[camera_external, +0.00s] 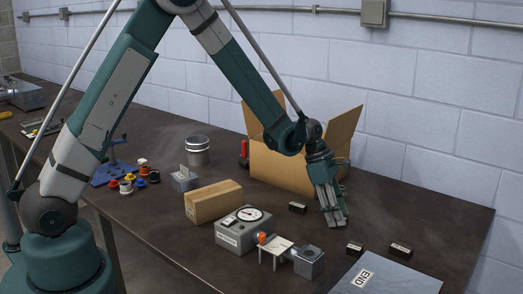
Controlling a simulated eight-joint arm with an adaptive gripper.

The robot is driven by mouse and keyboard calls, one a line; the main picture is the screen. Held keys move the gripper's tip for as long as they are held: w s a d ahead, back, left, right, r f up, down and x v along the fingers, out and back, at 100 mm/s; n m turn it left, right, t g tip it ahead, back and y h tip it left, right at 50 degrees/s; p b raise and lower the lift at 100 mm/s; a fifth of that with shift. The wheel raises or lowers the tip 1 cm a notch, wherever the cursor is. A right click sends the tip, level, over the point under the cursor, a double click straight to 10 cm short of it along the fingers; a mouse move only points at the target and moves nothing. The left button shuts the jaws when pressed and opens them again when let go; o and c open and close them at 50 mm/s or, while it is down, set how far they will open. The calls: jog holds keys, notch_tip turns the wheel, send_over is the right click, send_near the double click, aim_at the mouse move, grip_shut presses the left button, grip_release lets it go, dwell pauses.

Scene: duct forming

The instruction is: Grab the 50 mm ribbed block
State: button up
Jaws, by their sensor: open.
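Three small dark blocks with pale labels lie on the table: one (297,208) left of my gripper, one (354,248) nearer the camera, and one (401,250) to its right. The rightmost looks the longest. Ribs and label text are too small to read, so I cannot tell which is the 50 mm ribbed block. My gripper (336,222) points down, open, with its fingertips low near the table, between the left block and the other two. I see no block between the fingers.
An open cardboard box (285,172) stands behind my gripper. A closed carton (213,203), a dial gauge box (242,232) and a small metal fixture (308,262) stand to the left. A grey sheet marked END (400,280) lies in front. The table's right end is clear.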

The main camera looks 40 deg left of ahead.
dwell(0.3)
jog(key=c, duration=1.2)
jog(key=shift+r, duration=0.1)
jog(key=shift+r+p, duration=0.4)
jog(key=shift+r, duration=4.5)
